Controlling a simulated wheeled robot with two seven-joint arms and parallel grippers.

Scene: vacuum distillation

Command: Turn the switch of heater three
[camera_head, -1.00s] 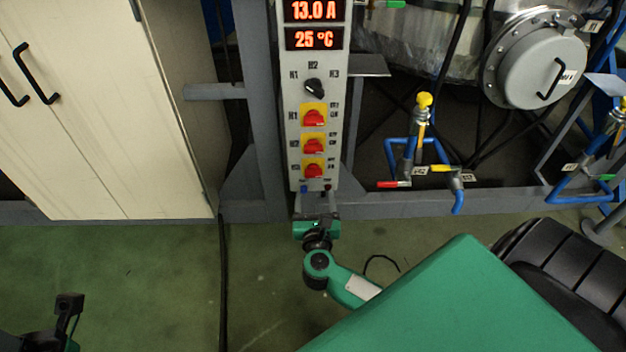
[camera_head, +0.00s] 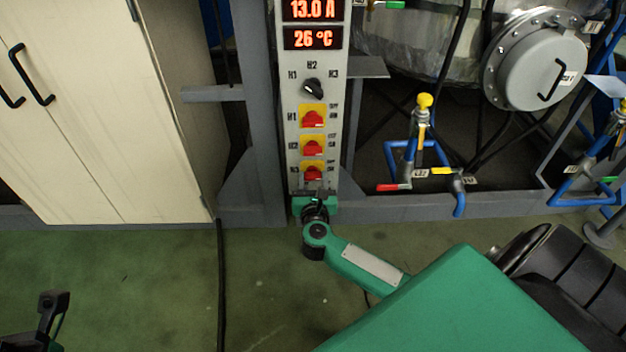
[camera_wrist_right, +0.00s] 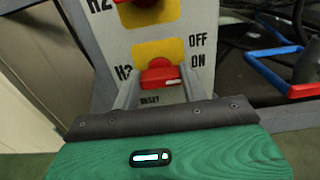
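The switch of heater three is the lowest red knob (camera_head: 313,173) on its yellow plate on the control panel. My right gripper (camera_head: 314,186) is at the panel's bottom end, just below this knob. In the right wrist view its two fingers (camera_wrist_right: 160,85) are apart, one on each side of the knob; contact is not clear. My left gripper (camera_head: 52,303) shows dark at the lower left, far from the panel; its fingers are unclear.
Two more red switches (camera_head: 313,148) and a black selector knob (camera_head: 313,87) are above on the panel. A cream cabinet (camera_head: 100,120) stands at left. Blue pipes with a red-handled valve (camera_head: 392,187) are to the right. The green floor in front is mostly clear.

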